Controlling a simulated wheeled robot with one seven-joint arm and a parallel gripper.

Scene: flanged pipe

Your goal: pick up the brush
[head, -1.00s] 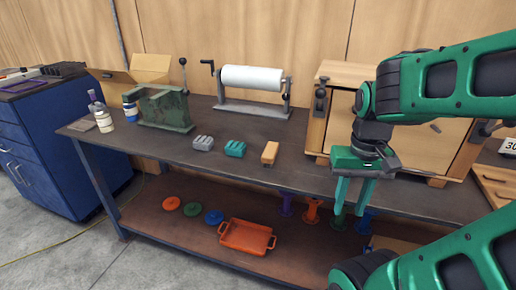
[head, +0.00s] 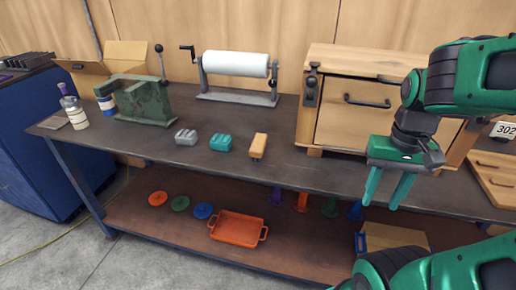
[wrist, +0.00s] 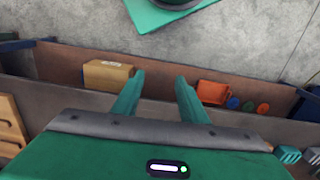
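A tan-orange block (head: 259,145) with a darker underside lies on the workbench, right of a teal ribbed block (head: 221,142). It may be the brush, but bristles are too small to make out. A purple-topped item (head: 63,88) stands by a white jar at the bench's left end; I cannot tell what it is. My gripper (head: 382,203) points down at the bench's front edge, to the right of the tan block and apart from it. In the wrist view its fingers (wrist: 160,86) are spread with nothing between them. The tan block is not clearly visible there.
A grey ribbed block (head: 185,137), a green press (head: 145,100), a paper roll holder (head: 236,65) and a wooden cabinet (head: 355,110) stand on the bench. The lower shelf holds an orange tray (head: 237,228), discs, flanged pieces and a cardboard box (head: 395,236).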

